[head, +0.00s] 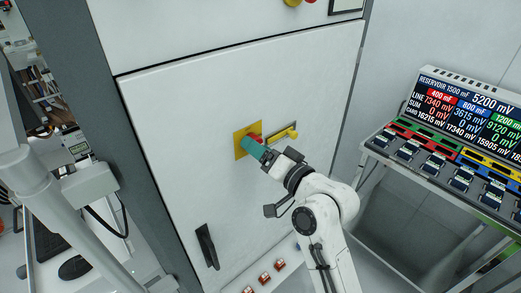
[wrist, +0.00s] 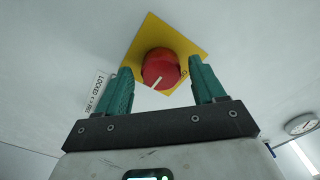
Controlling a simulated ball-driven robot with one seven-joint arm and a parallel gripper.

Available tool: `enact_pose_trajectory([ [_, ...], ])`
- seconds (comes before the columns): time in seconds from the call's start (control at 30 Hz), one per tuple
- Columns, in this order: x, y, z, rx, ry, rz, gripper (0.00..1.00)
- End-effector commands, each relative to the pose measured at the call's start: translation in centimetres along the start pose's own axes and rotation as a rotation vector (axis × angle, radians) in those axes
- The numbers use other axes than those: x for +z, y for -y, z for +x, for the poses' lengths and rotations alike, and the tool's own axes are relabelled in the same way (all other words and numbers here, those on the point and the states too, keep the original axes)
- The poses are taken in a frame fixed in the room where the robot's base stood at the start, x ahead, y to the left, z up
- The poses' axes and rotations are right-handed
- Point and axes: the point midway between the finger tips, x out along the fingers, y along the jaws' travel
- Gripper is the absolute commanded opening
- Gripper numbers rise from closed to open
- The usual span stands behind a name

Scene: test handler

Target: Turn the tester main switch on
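The main switch is a round red knob (wrist: 160,67) on a yellow square plate (wrist: 150,30) on the white cabinet door. A short white mark shows on the knob's lower rim. In the head view the yellow plate (head: 239,146) is left of my gripper, and a little of the red knob (head: 255,138) shows above the fingers. My gripper (wrist: 160,70) is open, with one teal finger on each side of the knob. A narrow gap appears on both sides in the wrist view; contact cannot be told for certain. In the head view my gripper (head: 260,150) hides most of the knob.
A black door handle (head: 207,246) is lower left. A label reading "LOCKED" (wrist: 95,92) is beside the plate. A bench with a display panel (head: 468,115) stands at right.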

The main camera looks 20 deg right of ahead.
Motion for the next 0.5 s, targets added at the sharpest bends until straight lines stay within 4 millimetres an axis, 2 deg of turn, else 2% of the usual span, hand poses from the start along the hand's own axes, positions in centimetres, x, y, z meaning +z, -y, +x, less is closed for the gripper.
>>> enact_pose_trajectory([
  [0.33,0.0,0.0,-0.3,0.0,-0.001,-0.001,0.74],
  [0.5,0.1,-0.2,-2.5,0.001,-0.002,-0.001,0.74],
])
